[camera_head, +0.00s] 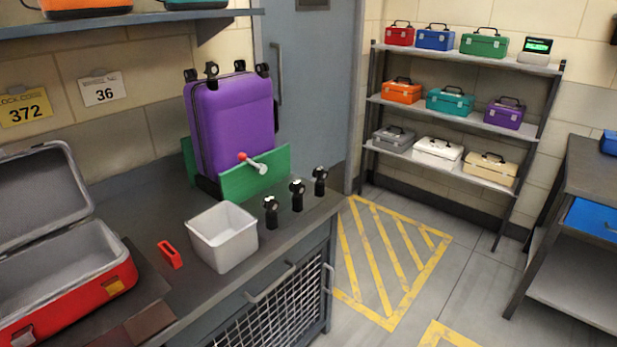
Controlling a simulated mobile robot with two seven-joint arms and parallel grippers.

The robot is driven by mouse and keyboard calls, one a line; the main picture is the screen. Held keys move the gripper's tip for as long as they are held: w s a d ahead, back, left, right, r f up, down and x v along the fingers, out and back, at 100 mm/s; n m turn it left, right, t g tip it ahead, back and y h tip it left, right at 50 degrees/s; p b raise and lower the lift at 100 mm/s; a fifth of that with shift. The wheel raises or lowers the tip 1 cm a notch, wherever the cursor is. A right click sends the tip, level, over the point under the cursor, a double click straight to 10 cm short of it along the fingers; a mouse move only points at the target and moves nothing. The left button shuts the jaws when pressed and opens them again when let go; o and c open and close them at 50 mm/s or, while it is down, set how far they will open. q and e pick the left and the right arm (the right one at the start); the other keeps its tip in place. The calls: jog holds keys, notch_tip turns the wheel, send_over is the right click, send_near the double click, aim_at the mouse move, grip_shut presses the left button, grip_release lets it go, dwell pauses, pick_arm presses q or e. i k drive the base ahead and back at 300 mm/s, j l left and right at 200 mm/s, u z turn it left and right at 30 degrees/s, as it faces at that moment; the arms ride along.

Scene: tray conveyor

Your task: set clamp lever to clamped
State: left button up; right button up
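The clamp lever (252,163) is a pale metal shaft with a red ball at its left, upper end. It sits on the front wall of a green clamp (240,183) on the workbench. The shaft slopes a little, down to the right from the ball. A purple suitcase (232,120) stands upside down between the green clamp walls, with black wheels at its top corners. I cannot tell from this view whether the lever is clamped or released. Neither of my grippers is in view.
A white bin (222,236), a red part (170,254) and black wheels (297,195) stand on the workbench (150,215) in front of the clamp. An open red case (80,285) lies at left. A shelf rack (455,110) holds toolboxes. The hatched floor (390,255) is clear.

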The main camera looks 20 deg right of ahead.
aim_at(261, 168)
jog(key=i+l, duration=0.1)
jog(key=l, duration=0.35)
jog(key=i+l, duration=0.1)
jog(key=l, duration=0.75)
jog(key=i, duration=0.05)
